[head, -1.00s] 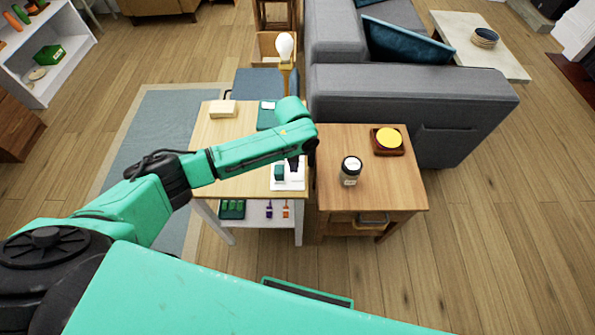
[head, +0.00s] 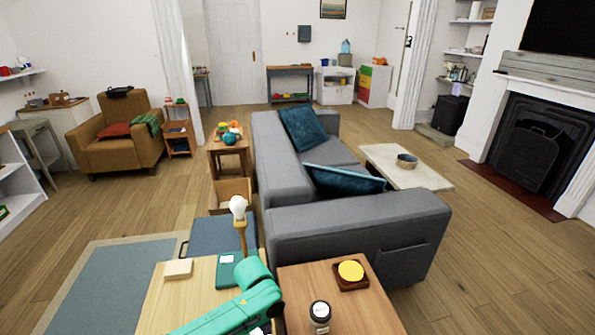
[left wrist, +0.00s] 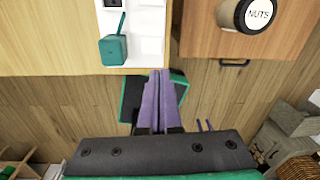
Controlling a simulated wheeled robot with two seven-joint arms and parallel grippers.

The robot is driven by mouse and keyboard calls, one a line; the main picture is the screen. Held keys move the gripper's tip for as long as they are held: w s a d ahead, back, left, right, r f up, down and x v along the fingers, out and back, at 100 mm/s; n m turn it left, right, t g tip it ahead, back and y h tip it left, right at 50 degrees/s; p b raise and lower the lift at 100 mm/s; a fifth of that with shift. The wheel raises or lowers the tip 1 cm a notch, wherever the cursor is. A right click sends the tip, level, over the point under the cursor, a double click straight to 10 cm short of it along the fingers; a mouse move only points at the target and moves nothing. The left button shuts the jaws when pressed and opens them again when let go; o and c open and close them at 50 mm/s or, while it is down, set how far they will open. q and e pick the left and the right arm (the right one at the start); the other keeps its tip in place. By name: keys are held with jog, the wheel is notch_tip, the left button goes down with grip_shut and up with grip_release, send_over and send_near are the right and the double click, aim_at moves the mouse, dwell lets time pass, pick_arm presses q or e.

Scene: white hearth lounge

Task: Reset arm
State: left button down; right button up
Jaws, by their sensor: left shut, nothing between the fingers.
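My left arm (head: 240,306) reaches in from the bottom of the head view, over the light wooden table (head: 150,310); its gripper is hidden or cut off there. In the left wrist view my left gripper (left wrist: 156,78) shows two purple fingers pressed together with nothing between them. The fingers point toward the table edges and a white tray (left wrist: 148,48) holding a small green thing (left wrist: 113,48). They show over the floor side of the edge, apparently touching nothing. My right gripper is in neither view.
The wooden side table (head: 340,310) carries a nuts jar (head: 319,315) and a yellow round thing (head: 351,271) in a brown dish. A lamp (head: 239,210), a cream block (head: 178,269) and a grey sofa (head: 350,230) stand nearby. Floor (head: 480,270) is clear at right.

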pick_arm(q)
jog(key=s+d+r+n+t+h, duration=0.25)
jog(key=s+d+n, duration=0.35)
jog(key=n, duration=0.6)
jog(key=s+a+r+n+t+y, duration=0.1)
jog(key=s+a+r+n, duration=0.1)
jog(key=s+a+n, duration=0.5)
jog(key=s+a+r+n+y, duration=0.1)
jog(key=s+a+n+y, duration=0.15)
jog(key=a+n, duration=0.85)
jog(key=s+a+f+g, duration=0.1)
jog(key=s+f, duration=0.2)
jog(key=f, duration=2.1)
jog(key=s+a+f+g, duration=0.1)
jog(key=s+a+f, duration=0.2)
jog(key=s+f, duration=1)
jog(key=s, duration=0.3)
jog(key=shift+s+m, duration=0.3)
